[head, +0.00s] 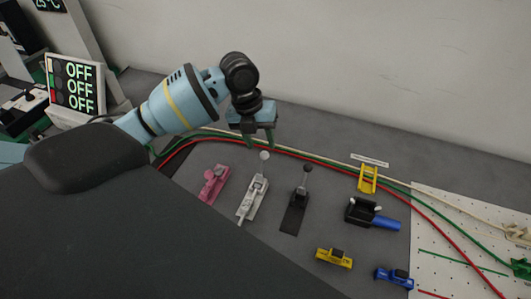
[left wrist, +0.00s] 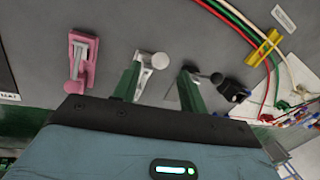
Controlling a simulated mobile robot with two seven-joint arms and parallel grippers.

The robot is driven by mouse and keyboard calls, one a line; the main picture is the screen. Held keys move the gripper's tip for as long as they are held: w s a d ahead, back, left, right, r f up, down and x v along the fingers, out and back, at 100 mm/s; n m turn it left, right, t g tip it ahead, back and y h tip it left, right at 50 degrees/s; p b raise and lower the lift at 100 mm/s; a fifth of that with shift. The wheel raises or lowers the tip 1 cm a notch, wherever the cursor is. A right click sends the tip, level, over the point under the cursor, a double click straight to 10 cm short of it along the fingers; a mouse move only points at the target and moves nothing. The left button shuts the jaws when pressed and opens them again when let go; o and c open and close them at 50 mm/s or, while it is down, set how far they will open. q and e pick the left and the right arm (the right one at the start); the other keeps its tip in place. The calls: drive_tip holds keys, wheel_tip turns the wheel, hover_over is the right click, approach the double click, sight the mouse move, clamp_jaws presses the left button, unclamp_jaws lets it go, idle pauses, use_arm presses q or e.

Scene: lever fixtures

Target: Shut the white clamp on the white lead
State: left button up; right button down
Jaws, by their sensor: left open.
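The white clamp (head: 250,201) is fixed on the grey bench between a pink and a black clamp. Its lever stands raised, with a pale round knob (head: 264,155) at its end. My left gripper (head: 259,142) is open, with its green fingers just above and behind the knob in the head view. In the left wrist view the knob (left wrist: 160,60) shows between the two fingers, with no clear contact. The white lead (head: 450,204) runs along the back of the bench beside green and red ones. My right gripper is not in view.
The pink clamp (head: 213,185) and black clamp (head: 297,205) stand close on either side. A yellow bracket (head: 368,180), a black and blue fixture (head: 371,214) and small yellow (head: 334,258) and blue (head: 394,278) pieces lie right. A display (head: 75,84) reads OFF.

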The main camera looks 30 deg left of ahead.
sight(265, 154)
use_arm(q)
drive_tip(key=x, duration=0.6)
clamp_jaws()
